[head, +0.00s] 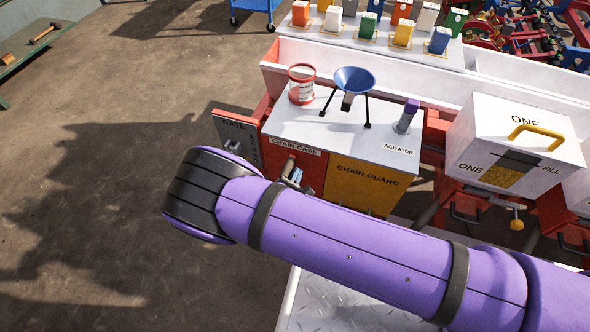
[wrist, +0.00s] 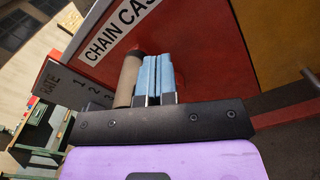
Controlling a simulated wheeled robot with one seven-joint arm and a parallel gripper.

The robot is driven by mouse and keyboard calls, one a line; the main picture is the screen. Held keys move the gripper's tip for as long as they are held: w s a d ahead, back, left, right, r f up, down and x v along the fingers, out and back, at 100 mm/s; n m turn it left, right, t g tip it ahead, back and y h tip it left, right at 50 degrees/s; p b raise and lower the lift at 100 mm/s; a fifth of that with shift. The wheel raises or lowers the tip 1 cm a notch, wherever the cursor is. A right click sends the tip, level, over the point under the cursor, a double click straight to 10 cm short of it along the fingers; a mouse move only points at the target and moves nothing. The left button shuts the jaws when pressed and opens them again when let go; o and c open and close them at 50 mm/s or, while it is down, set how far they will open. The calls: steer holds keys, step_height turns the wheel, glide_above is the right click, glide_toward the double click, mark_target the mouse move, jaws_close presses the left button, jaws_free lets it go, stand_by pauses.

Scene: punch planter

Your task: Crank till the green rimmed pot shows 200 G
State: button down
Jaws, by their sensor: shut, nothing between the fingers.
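My gripper (head: 296,174) is at the red front of the chain case, partly hidden behind my purple arm in the head view. In the wrist view its two blue fingers (wrist: 158,76) are shut together with nothing between them. A brown cylindrical handle (wrist: 128,78), apparently the crank's grip, stands just left of the fingers, outside them. I cannot tell whether they touch. A white pot with a red rim (head: 301,86) stands on top of the chain case. I see no green-rimmed pot and no readable weight.
A blue funnel on a black stand (head: 354,80) and the agitator (head: 406,117) stand on the white top. A RATE plate (head: 236,140) is at the left. A yellow chain guard (head: 364,187) and a white ONE FILL box (head: 515,140) are at right. Open floor lies left.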

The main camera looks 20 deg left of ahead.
steer(key=shift+d, duration=0.1)
steer(key=shift+s+d+f, duration=0.1)
steer(key=shift+s+d, duration=0.05)
steer(key=shift+d, duration=0.3)
steer(key=s, duration=0.8)
steer(key=shift+s+a, duration=0.3)
steer(key=shift+s, duration=0.1)
